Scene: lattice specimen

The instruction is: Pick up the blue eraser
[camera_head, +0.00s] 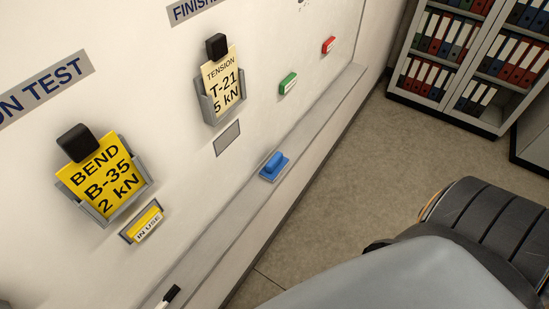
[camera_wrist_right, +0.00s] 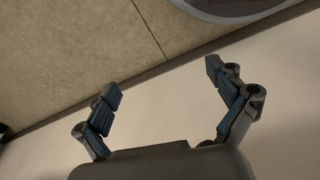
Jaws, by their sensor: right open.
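The blue eraser (camera_head: 274,164) rests on a narrow ledge (camera_head: 235,190) that runs along the white wall board, near the middle of the head view. It has a raised blue block on a flatter blue and pale base. My right gripper (camera_wrist_right: 166,92) shows in the right wrist view, with its two fingers wide apart and nothing between them. The eraser is not visible in that view. My right gripper and left gripper are not visible in the head view, so the distance to the eraser cannot be told.
A green block (camera_head: 288,83) and a red block (camera_head: 328,45) are on the board. A yellow card (camera_head: 103,178) and a cream card (camera_head: 222,82) sit in holders. A marker (camera_head: 169,296) lies at the ledge's near end. Binder shelves (camera_head: 455,60) stand at the back right.

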